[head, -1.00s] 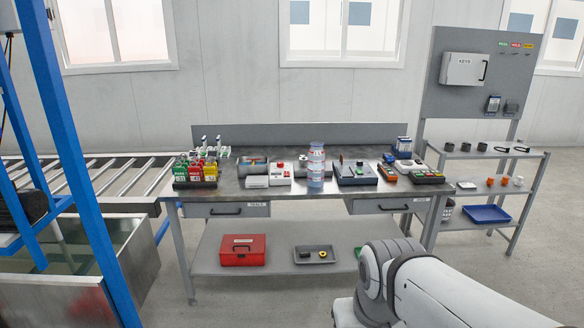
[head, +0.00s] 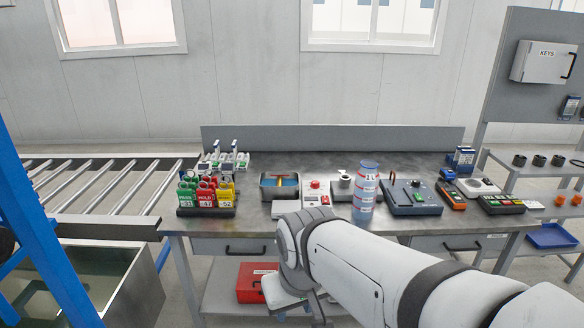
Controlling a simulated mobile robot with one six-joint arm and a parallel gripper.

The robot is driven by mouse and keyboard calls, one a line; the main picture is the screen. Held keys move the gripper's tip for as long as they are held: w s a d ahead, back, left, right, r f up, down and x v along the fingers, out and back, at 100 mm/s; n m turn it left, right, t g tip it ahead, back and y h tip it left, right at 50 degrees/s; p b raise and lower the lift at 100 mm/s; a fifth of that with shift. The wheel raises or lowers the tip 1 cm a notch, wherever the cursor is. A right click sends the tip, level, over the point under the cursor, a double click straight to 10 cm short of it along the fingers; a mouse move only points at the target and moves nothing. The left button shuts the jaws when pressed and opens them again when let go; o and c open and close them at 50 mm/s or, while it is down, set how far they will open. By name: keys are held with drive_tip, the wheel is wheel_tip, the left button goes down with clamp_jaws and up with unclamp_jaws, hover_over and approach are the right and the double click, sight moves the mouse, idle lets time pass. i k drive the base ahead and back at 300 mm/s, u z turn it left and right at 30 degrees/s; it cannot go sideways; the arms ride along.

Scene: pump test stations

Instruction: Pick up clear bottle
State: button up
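The clear bottle (head: 365,192) stands upright near the front edge of the metal bench (head: 420,165). It is a tall, see-through bluish cylinder with red and white label bands and "2 L" marked near the top. My arm reaches in from the lower right, and its wrist is below and to the left of the bottle, in front of the bench. My gripper is hidden or too unclear at the lower end of the arm to make out its fingers. Nothing touches the bottle from my side.
Left of the bottle are a red-buttoned box (head: 316,193) and a grey tray (head: 279,187). Right of it is a blue-grey device (head: 411,198). A rack of coloured tags (head: 207,196) stands at the bench's left. A red case (head: 256,280) sits on the lower shelf.

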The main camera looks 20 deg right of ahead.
sight(366, 189)
drive_tip(key=z, duration=0.4)
drive_tip(key=i, duration=1.05)
drive_tip(key=z, duration=0.9)
